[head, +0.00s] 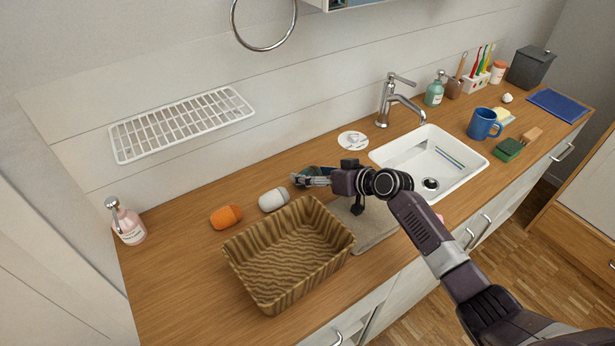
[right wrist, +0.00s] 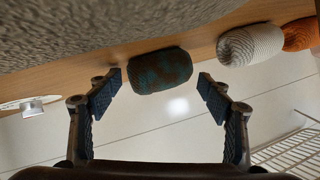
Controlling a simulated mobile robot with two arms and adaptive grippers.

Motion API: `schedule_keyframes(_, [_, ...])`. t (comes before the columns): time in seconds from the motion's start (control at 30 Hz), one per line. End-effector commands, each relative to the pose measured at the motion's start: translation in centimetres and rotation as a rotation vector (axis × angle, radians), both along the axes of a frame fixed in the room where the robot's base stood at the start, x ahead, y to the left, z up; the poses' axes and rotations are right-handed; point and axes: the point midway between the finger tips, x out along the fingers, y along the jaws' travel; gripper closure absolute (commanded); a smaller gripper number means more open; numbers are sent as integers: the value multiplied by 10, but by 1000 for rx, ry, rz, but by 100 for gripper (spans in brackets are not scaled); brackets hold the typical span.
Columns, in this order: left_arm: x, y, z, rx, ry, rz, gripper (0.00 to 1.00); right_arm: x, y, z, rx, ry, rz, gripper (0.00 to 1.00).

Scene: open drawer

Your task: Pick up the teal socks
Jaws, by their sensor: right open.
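The teal socks (right wrist: 160,72) are a rolled, dark teal and brown bundle on the wooden counter. In the right wrist view they lie between and just beyond the fingertips, with no contact visible. In the head view the teal socks (head: 321,169) are mostly hidden behind my right gripper (head: 308,179). My right gripper also shows in the right wrist view (right wrist: 161,84), open and empty, its two dark pads either side of the bundle. My left gripper is not in view.
A white bundle (head: 273,200) and an orange bundle (head: 226,217) lie left of the teal one. A brown woven basket (head: 335,262) stands in front. A grey towel (head: 385,222) lies under my right arm. A sink (head: 470,160) is to the right.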

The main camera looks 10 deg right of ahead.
Motion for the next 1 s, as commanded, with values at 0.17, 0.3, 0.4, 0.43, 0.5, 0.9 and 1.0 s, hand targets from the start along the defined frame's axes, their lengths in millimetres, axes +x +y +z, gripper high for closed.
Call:
schedule_keyframes(0.17, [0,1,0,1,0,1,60,0,0,0,0,0,0,41])
schedule_keyframes(0.3, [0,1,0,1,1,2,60,0,0,0,0,1,0,56])
schedule_keyframes(0.4, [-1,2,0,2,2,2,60,0,0,0,0,1,0,67])
schedule_keyframes(0.43, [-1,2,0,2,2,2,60,0,0,0,0,1,0,71])
schedule_keyframes(0.5, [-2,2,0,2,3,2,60,0,0,0,0,0,0,73])
schedule_keyframes(0.9, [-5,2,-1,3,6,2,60,0,-1,15,-1,-3,1,73])
schedule_keyframes(1.0, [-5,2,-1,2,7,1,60,0,0,31,-2,-5,1,73])
